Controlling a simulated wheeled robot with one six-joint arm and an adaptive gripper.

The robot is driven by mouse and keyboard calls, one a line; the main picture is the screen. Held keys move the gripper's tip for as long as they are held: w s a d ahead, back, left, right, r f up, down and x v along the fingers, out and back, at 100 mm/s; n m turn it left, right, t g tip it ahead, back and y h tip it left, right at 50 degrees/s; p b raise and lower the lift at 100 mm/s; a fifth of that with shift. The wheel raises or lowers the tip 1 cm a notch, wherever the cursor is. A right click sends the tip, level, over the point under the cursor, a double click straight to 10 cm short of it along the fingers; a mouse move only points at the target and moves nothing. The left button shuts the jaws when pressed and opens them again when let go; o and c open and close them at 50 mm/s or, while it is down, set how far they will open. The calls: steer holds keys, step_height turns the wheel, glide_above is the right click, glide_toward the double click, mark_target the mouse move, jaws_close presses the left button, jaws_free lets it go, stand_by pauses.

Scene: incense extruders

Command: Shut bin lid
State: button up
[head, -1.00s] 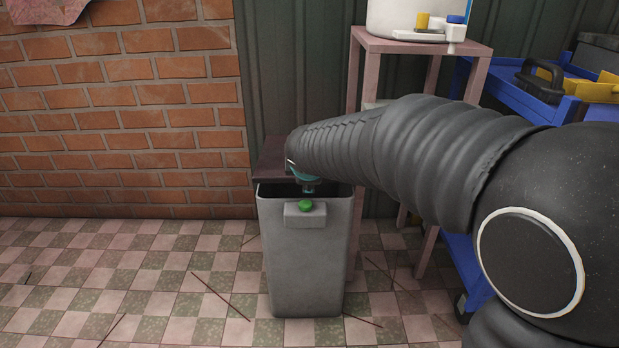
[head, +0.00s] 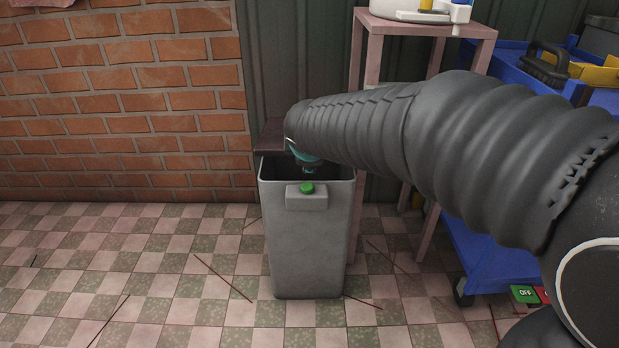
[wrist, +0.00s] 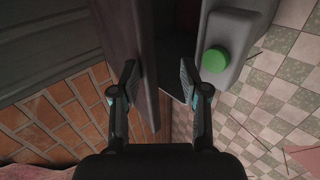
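The grey bin (head: 312,248) stands upright on the floor, with a green button (head: 306,188) on a box at its front. Its top is uncovered and its inside is dark. A dark brown panel, which looks like the raised lid (head: 270,138), stands at the bin's back and is partly hidden by my arm. My gripper (head: 309,171) is over the bin's mouth. In the wrist view my gripper (wrist: 159,72) is open, with nothing held between its fingers. The left finger overlaps the lid (wrist: 122,35); the right finger is near the green button (wrist: 215,60). Contact cannot be told.
A brick wall (head: 120,110) is behind and left. A pinkish stand (head: 372,70) rises behind the bin, bearing a white container (head: 405,10). A blue cart (head: 490,255) stands at right, with green and red signs (head: 525,294) near its foot. The tiled floor (head: 130,270) at left holds only thin sticks.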

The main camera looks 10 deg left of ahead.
steer(key=s+d+r, duration=0.2)
steer(key=s+r, duration=0.1)
steer(key=s, duration=1)
steer(key=shift+s, duration=0.4)
stand_by(0.8)
stand_by(0.5)
